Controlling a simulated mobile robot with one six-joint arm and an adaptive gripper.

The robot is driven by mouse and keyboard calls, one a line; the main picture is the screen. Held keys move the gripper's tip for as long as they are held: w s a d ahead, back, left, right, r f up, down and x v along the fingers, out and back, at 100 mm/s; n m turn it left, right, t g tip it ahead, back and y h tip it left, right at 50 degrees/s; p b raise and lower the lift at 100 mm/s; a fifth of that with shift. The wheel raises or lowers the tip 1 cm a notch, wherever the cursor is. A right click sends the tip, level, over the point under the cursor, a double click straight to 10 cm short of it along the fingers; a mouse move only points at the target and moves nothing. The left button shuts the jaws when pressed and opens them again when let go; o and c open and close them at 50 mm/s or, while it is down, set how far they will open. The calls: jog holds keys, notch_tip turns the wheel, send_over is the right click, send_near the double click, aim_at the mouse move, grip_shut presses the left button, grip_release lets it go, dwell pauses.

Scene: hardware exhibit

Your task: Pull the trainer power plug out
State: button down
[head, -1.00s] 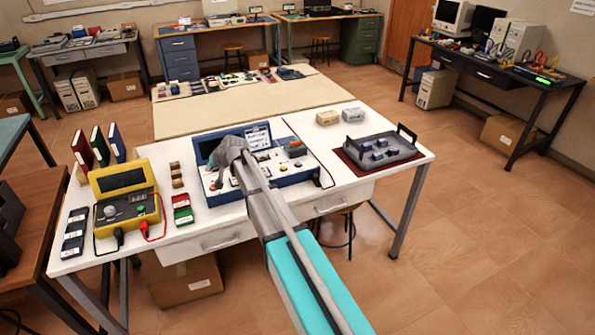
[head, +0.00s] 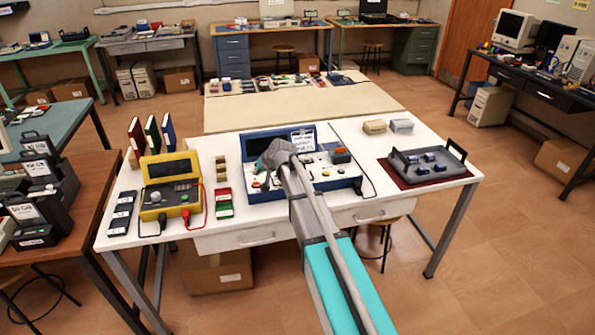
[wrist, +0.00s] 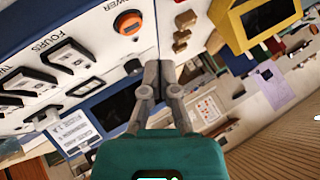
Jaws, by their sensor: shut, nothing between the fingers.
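The trainer (head: 328,175) is an open blue case with a white panel on the white table. My gripper (head: 265,163) is over its left half, and my arm crosses its front. In the wrist view my gripper (wrist: 160,66) has its fingers together and empty, close to the panel. An orange round button (wrist: 128,22) sits beside the lettering "POWER" there. A black round part (wrist: 133,66) is set near the panel edge, beside my fingers. A black cord (head: 368,188) shows at the trainer's right end; I cannot tell whether it carries the power plug.
A yellow meter (head: 170,185) with red and black leads stands left of the trainer. Small red and green boxes (head: 224,202) lie between them. A grey tray (head: 428,165) on a dark red mat is at the right.

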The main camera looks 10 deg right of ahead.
jog(key=s+d+f+g+h, duration=0.1)
jog(key=s+d+g, duration=0.1)
jog(key=s, duration=0.9)
jog(key=s+d+f+n+g+h, duration=0.1)
jog(key=s+d+f+g+h, duration=0.1)
jog(key=s, duration=0.8)
jog(key=s+d+f+g+h, duration=0.1)
jog(key=s+d, duration=0.3)
jog(key=s, duration=0.7)
jog(key=shift+s+d+f+n+g+h, duration=0.3)
jog(key=shift+f+g+h, duration=0.15)
jog(key=shift+g, duration=0.45)
jog(key=shift+a, duration=0.1)
